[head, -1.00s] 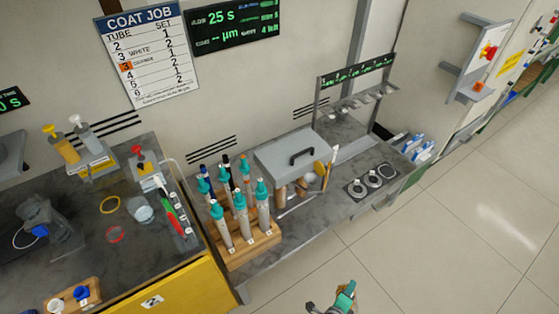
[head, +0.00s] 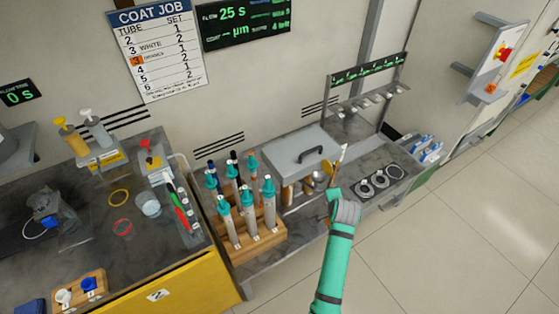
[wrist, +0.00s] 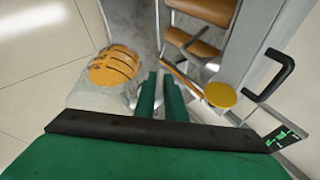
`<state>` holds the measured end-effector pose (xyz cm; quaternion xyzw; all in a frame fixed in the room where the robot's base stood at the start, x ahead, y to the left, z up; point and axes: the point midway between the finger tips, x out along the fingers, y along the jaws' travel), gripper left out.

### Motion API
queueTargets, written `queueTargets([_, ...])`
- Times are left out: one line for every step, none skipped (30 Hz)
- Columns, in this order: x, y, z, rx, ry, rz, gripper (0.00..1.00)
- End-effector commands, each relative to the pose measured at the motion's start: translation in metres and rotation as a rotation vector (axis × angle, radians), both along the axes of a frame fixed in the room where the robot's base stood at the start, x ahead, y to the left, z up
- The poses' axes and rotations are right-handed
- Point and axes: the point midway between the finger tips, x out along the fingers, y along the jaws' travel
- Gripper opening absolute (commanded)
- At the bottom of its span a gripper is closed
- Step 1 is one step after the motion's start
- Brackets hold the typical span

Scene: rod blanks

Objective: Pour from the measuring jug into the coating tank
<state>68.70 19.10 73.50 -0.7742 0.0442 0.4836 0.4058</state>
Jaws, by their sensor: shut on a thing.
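The grey box with a black-handled lid (head: 290,152), which may be the coating tank, stands on the right bench with its lid on. Its black handle also shows in the wrist view (wrist: 275,76). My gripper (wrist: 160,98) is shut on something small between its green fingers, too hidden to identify. In the head view my wrist (head: 345,212) hides the fingers, at the bench's front edge beside the box. A pale cup-like vessel (head: 148,204), possibly the measuring jug, stands on the left bench. I cannot confirm which thing is the jug.
A wooden rack (head: 255,240) of teal-capped tubes stands left of the box. Copper-coloured cylinders (wrist: 197,42) and a yellow disc-topped piece (wrist: 220,95) are close to my fingers. Round ring holders (head: 380,180) sit right of my wrist. The floor at right is clear.

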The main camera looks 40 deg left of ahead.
Motion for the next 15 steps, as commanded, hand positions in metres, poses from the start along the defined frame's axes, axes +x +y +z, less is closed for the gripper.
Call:
queueTargets([0.006,0.013,0.016,-0.03,0.0,0.055,0.0])
queueTargets([0.007,0.021,0.023,-0.046,0.007,0.09,0.0])
queueTargets([0.008,0.031,0.032,-0.071,0.011,0.138,0.0])
queueTargets([0.009,0.038,0.039,-0.087,0.017,0.174,0.0])
queueTargets([0.009,0.046,0.046,-0.108,0.02,0.212,0.0])
queueTargets([0.009,0.056,0.055,-0.131,0.024,0.264,0.0])
queueTargets([0.008,0.064,0.062,-0.152,0.025,0.306,0.0])
queueTargets([0.008,0.072,0.07,-0.171,0.026,0.346,0.0])
queueTargets([0.006,0.083,0.079,-0.199,0.025,0.405,0.0])
queueTargets([0.005,0.09,0.086,-0.222,0.024,0.452,0.0])
queueTargets([0.002,0.099,0.093,-0.244,0.021,0.499,0.0])
queueTargets([-0.001,0.109,0.103,-0.275,0.016,0.566,0.0])
queueTargets([-0.004,0.117,0.11,-0.299,0.01,0.618,0.0])
queueTargets([-0.008,0.126,0.118,-0.326,0.002,0.672,0.0])
queueTargets([-0.013,0.136,0.128,-0.361,-0.011,0.75,0.0])
